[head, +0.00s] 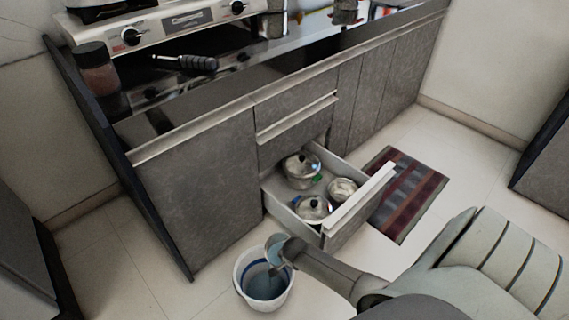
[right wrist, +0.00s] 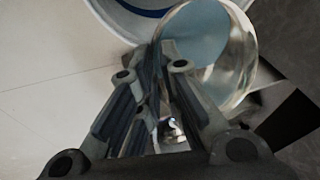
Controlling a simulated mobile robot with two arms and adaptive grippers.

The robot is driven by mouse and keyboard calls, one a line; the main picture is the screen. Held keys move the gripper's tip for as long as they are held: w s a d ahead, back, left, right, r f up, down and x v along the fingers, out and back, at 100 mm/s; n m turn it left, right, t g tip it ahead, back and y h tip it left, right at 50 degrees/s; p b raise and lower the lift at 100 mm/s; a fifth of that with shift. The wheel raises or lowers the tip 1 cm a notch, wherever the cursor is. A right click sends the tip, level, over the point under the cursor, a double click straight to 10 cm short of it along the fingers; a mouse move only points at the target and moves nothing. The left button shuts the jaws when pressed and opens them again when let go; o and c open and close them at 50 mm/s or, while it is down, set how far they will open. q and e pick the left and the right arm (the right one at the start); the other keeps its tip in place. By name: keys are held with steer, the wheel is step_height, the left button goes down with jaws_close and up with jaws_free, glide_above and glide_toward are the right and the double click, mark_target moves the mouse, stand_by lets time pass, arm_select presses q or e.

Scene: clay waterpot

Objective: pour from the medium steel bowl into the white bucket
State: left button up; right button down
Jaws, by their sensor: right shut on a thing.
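The white bucket (head: 241,291) stands on the floor in front of the drawer, with a blue band inside and blue-grey content at its bottom. The medium steel bowl (head: 275,249) is over the bucket's upper right rim and looks tilted. My right gripper (head: 288,252) is shut on the bowl's edge. In the right wrist view the shiny bowl (right wrist: 240,62) is beyond the fingers of my gripper (right wrist: 165,62), with blue-grey showing inside it. The bucket's rim (right wrist: 108,28) is behind it. I cannot tell how much the bowl holds. My left gripper is out of view.
An open drawer (head: 360,203) beside the bucket holds lidded pots (head: 302,170) and a bowl (head: 342,189). A striped mat (head: 408,193) lies to its right. A stove (head: 165,30) and a dark-handled pan (head: 186,63) are on the counter. Floor left of the bucket is clear.

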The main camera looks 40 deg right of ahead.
steer(key=shift+a, duration=0.1)
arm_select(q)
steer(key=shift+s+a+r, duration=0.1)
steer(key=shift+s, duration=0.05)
arm_select(e)
steer(key=shift+h, duration=0.4)
steer(key=shift+a, duration=0.25)
stand_by(0.5)
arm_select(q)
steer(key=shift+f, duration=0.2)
arm_select(e)
steer(key=shift+a+h, duration=0.15)
steer(key=shift+h, duration=0.45)
stand_by(0.3)
steer(key=shift+a+h+b, duration=0.15)
steer(key=shift+h+b, duration=0.25)
steer(key=shift+b, duration=0.1)
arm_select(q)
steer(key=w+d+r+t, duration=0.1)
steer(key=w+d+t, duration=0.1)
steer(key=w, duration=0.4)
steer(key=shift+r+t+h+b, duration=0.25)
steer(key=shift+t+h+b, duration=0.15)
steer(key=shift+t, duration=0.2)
arm_select(e)
steer(key=shift+a+n+h, duration=0.15)
steer(key=shift+n+h, duration=0.15)
steer(key=shift+h, duration=0.1)
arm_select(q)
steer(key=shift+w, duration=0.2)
